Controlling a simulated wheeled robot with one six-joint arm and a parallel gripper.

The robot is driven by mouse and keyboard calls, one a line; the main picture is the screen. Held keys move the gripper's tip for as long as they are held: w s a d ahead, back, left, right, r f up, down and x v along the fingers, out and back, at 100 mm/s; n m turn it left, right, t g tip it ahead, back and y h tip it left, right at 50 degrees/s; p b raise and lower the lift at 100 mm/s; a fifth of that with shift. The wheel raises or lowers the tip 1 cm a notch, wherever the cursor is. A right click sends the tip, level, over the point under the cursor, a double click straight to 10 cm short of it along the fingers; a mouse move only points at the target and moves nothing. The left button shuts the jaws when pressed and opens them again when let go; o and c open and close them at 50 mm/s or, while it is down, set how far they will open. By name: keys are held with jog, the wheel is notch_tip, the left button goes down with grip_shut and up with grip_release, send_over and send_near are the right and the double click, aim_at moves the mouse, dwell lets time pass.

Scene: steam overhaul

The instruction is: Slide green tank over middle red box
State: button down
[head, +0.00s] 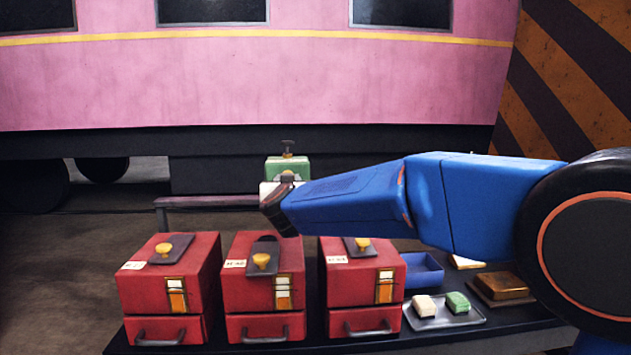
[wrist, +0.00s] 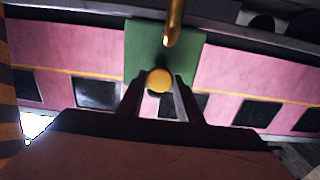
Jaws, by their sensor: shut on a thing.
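The green tank (head: 288,167) stands beyond the row of red boxes in the head view, with a dark fitting on top. The end of my arm covers its lower part. In the wrist view the green tank (wrist: 143,50) fills the top middle, with a gold spout (wrist: 173,22) in front. My gripper (wrist: 158,95) is shut on the tank's round yellow knob (wrist: 158,80). The middle red box (head: 250,284) has a dark plate with a yellow knob (head: 262,260) near the front of its top. A dark patch, perhaps an opening, shows behind that knob.
The left red box (head: 150,290) and right red box (head: 350,290) flank the middle one. To the right are a blue tray (head: 424,276), a grey tray (head: 470,318) with white and green blocks, and a brown block (head: 502,288). A pink carriage (head: 250,90) stands behind.

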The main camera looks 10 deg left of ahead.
aim_at(267, 175)
jog(key=s+a, duration=0.1)
jog(key=a, duration=0.5)
jog(key=shift+s, duration=0.35)
jog(key=c, duration=1.3)
grip_release()
jog(key=shift+o, duration=0.2)
jog(key=shift+s, duration=0.1)
jog(key=v, duration=1.7)
jog(key=shift+d+r, duration=0.15)
